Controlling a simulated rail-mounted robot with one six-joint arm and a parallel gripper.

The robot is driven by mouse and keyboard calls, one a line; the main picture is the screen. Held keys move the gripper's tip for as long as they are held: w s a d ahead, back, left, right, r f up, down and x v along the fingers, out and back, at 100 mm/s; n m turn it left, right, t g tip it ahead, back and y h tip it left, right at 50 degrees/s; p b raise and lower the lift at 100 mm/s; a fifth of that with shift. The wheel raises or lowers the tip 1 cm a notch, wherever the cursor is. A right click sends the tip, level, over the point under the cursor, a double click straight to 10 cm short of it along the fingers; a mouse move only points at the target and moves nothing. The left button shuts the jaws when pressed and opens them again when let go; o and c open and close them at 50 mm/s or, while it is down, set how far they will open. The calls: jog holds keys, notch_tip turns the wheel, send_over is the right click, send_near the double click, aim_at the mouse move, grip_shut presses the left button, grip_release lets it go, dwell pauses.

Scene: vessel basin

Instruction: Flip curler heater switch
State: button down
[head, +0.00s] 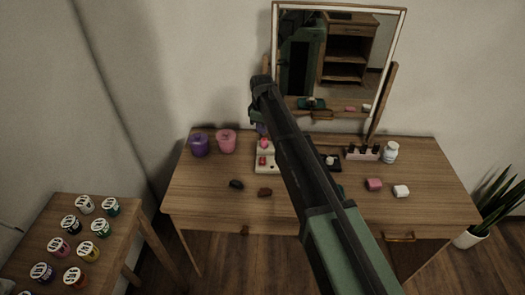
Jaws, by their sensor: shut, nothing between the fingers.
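The curler heater looks to be the pale cream box (266,160) on the dressing table, left of the table's middle. Red and pink rollers (263,160) show on it. My arm crosses in front of its right side, and I cannot make out its switch. My gripper (257,114) is at the far end of my arm, beyond and above the heater near the mirror's lower left corner. It is shut and empty; its fingers are small, dark and partly hidden. I cannot tell whether it touches anything.
The mirror (399,40) stands at the table's back. Purple (199,146) and pink (227,141) pots stand left of the heater. Dark (236,184) and brown (265,192) pieces lie in front. Several jars (93,251) stand on a side table.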

aim_at(263, 158)
jog(key=n, duration=0.3)
jog(key=shift+w+d, duration=0.1)
jog(key=shift+w, duration=0.15)
notch_tip(263, 158, down, 14)
jog(key=b, duration=1.4)
